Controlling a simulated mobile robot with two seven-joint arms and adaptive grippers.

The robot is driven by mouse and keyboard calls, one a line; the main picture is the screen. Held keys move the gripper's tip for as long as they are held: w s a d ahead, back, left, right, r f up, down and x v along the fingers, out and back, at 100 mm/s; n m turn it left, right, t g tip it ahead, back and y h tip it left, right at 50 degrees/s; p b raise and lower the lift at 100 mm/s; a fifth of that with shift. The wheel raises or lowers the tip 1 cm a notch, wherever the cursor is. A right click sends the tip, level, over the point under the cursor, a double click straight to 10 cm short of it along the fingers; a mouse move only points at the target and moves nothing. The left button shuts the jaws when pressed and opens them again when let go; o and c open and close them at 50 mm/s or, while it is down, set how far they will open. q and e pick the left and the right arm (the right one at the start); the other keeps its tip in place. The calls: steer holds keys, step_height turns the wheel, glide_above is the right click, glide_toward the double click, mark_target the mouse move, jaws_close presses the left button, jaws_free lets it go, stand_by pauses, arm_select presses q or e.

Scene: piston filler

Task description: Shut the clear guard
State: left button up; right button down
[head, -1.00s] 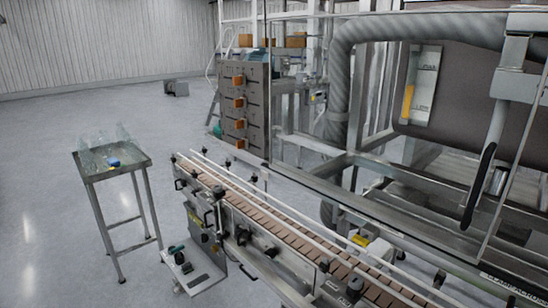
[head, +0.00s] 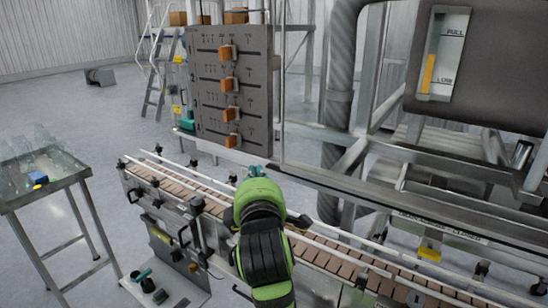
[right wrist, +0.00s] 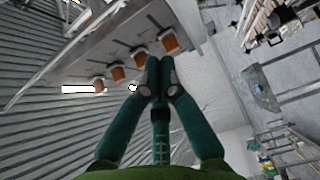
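I cannot pick out the clear guard's pane for certain in either current view; a thin upright metal edge (head: 281,80) stands beside the slider panel in the head view. My right gripper (head: 257,171) points away from the head camera, over the conveyor and below the panel, with its fingers mostly hidden behind my green wrist. In the right wrist view its two teal fingers (right wrist: 159,72) lie together at the tips, with nothing seen between them. My left gripper is not in view.
A grey panel (head: 234,95) with orange sliders stands behind my right gripper. The conveyor (head: 205,197) runs beneath it. A level gauge (head: 444,55) is on the hopper at right. A side table (head: 62,184) with clear bottles stands at left. Open floor lies between table and conveyor.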

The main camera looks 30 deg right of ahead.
steer(key=w+d, duration=0.1)
steer(key=w, duration=0.1)
steer(key=w+d+r+p, duration=0.1)
steer(key=w+d, duration=0.1)
steer(key=w+d+p, duration=0.1)
steer(key=w+d, duration=0.1)
steer(key=w, duration=0.1)
steer(key=shift+d+r, duration=0.15)
steer(key=shift+r, duration=0.2)
steer(key=shift+d+p, duration=0.3)
steer(key=shift+p, duration=0.2)
arm_select(q)
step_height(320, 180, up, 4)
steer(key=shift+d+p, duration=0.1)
steer(key=shift+p, duration=0.4)
arm_select(e)
steer(key=s, duration=0.1)
steer(key=s+d, duration=0.1)
steer(key=s, duration=0.1)
steer(key=shift+s+f, duration=0.15)
